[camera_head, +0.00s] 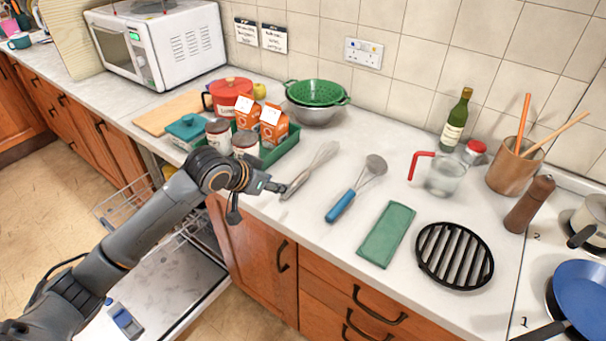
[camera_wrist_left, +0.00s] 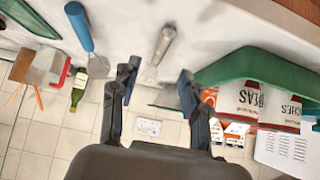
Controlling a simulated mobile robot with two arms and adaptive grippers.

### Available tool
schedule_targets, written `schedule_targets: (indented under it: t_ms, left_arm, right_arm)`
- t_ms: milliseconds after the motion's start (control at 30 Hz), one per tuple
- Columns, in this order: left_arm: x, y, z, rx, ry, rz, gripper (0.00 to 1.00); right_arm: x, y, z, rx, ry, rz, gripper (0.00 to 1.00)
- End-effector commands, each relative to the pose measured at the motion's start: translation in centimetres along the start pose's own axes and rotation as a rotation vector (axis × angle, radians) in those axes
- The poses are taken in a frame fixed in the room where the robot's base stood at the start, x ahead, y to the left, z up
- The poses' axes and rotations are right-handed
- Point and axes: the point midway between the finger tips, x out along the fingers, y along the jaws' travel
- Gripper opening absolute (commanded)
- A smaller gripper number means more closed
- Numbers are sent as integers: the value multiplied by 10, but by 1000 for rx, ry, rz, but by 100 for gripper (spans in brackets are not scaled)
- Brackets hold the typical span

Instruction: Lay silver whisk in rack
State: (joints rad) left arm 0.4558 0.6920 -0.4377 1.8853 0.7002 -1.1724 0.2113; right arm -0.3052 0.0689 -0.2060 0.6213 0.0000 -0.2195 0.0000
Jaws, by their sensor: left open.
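The silver whisk (camera_head: 312,168) lies on the light worktop, its handle end towards the front edge and its wires pointing back right. It also shows in the left wrist view (camera_wrist_left: 163,45), lined up with the gap between my fingers. My left gripper (camera_head: 272,189) is at the worktop's front edge, close to the whisk's handle end. In the left wrist view its two fingers (camera_wrist_left: 158,78) are spread with nothing between them. A wire rack (camera_head: 122,206) stands out of the open dishwasher below the worktop, partly hidden by my left arm. My right gripper is out of view.
A blue-handled ladle (camera_head: 350,196), a green cloth (camera_head: 387,234) and a black trivet (camera_head: 454,255) lie right of the whisk. A green tray (camera_head: 277,152) with jars and cartons stands to its left. A green colander (camera_head: 316,93) is behind.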

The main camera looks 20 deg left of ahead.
Motion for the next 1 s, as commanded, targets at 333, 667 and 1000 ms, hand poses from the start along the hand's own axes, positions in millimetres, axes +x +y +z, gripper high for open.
schedule_targets:
  t_ms: [333, 667, 1000]
  left_arm:
    - [44, 0, -1, 0, 1, 0, 46]
    - [80, -7, -5, -2, 0, 1, 46]
    - [96, -8, -4, 1, 2, -2, 46]
  right_arm:
    - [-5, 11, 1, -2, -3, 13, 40]
    - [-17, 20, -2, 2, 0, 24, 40]
    - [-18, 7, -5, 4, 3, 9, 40]
